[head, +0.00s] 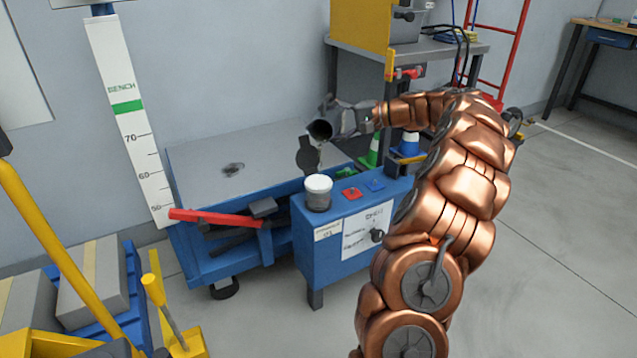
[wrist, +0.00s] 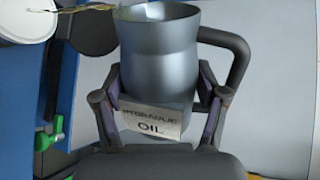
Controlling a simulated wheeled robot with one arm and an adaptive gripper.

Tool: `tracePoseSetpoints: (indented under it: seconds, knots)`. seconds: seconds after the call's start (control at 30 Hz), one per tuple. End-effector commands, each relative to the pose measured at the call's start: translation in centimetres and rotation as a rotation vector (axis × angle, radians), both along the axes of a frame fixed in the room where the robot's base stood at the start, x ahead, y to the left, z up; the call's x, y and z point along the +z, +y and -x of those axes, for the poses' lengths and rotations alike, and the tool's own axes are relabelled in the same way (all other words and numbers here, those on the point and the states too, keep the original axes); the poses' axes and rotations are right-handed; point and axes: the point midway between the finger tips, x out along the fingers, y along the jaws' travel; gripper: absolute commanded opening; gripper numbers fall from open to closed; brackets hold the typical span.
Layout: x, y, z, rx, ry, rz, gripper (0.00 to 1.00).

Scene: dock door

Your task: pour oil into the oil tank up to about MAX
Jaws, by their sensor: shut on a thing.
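My gripper (wrist: 161,100) is shut on a grey metal jug (wrist: 160,45) with a side handle and a label reading "HYDRAULIC OIL". In the head view, my gripper (head: 345,117) holds the jug (head: 320,130) tipped, its mouth above the oil tank (head: 318,195). The tank is a small pale cylinder with a white rim on a blue cabinet. A thin yellowish oil stream (wrist: 68,10) runs from the jug's lip towards the tank (wrist: 22,22). The level inside and any MAX mark cannot be made out.
Floor at the right is clear.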

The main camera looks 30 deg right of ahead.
Motion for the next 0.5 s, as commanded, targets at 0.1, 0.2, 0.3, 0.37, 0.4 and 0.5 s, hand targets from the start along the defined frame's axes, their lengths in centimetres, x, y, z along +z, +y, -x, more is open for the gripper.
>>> tracePoseSetpoints:
  seconds: [0.1, 0.2, 0.3, 0.37, 0.4, 0.5]
  knots:
    - [0.02, -0.11, -0.11, 0.000, -0.005, 0.004, 0.27]
    - [0.04, -0.14, -0.08, 0.000, -0.007, 0.007, 0.27]
    - [0.02, -0.13, -0.04, -0.001, -0.011, 0.011, 0.27]
    - [0.01, -0.12, -0.03, 0.000, -0.012, 0.013, 0.27]
    - [0.00, -0.13, -0.02, -0.001, -0.014, 0.015, 0.27]
    - [-0.03, -0.12, 0.00, -0.001, -0.018, 0.019, 0.27]
